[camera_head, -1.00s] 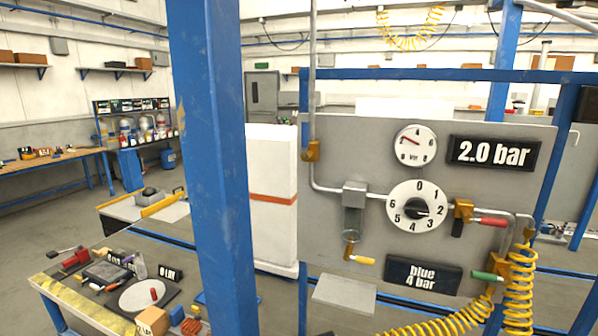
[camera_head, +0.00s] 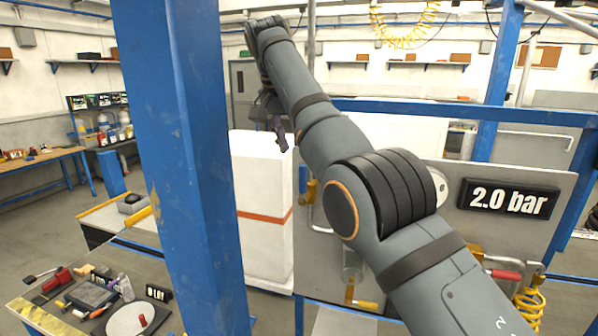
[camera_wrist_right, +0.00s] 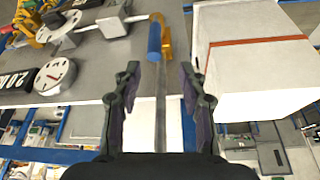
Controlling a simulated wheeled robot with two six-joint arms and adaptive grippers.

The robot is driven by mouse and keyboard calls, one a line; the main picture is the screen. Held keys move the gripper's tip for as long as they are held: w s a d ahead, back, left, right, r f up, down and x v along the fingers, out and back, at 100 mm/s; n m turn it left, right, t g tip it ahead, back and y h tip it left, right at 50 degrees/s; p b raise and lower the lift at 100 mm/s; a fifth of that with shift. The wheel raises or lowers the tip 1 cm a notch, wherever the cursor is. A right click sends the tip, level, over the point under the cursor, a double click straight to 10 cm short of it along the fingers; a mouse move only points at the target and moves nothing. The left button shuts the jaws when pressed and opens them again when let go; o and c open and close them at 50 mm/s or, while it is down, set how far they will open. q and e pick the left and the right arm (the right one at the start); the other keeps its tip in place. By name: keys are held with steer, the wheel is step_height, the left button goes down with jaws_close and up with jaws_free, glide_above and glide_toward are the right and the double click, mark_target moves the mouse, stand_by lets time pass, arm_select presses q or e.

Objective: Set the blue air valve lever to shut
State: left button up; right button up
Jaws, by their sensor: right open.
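The blue lever (camera_wrist_right: 154,42) shows in the right wrist view, beside a yellow valve body (camera_wrist_right: 166,38) at the board's edge. It looks roughly in line with the grey pipe (camera_wrist_right: 161,110), which runs between my fingers in the picture. In the head view the yellow valve body (camera_head: 311,191) is partly visible, and my arm covers much of the board. My right gripper (camera_wrist_right: 158,84) is open and empty, its two fingers on either side of the pipe in the picture; I cannot tell its depth. It also shows in the head view (camera_head: 280,130), left of the board. My left gripper is not in view.
The grey board (camera_head: 465,226) carries a 2.0 bar sign (camera_head: 508,199), a red-handled valve (camera_head: 503,275) and a yellow-handled valve (camera_head: 364,303). A blue post (camera_head: 184,170) stands left of my arm. A white cabinet (camera_head: 262,200) stands behind the gripper.

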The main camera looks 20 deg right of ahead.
mark_target(300, 168)
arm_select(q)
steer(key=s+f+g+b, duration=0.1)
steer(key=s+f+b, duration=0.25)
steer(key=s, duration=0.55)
arm_select(e)
steer(key=x, duration=0.5)
steer(key=s+x, duration=0.1)
steer(key=x, duration=0.1)
steer(key=shift+w+d+f, duration=0.1)
steer(key=shift+f, duration=0.35)
steer(key=shift+w+d+f, duration=0.3)
steer(key=shift+w+f, duration=0.35)
steer(key=shift+f, duration=0.2)
steer(key=shift+s, duration=0.2)
steer(key=shift+s+r, duration=0.15)
steer(key=shift+s, duration=0.25)
steer(key=c, duration=0.3)
steer(key=shift+c, duration=2.6)
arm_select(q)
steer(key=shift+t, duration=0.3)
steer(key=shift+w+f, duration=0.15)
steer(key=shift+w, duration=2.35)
arm_select(e)
jaws_close()
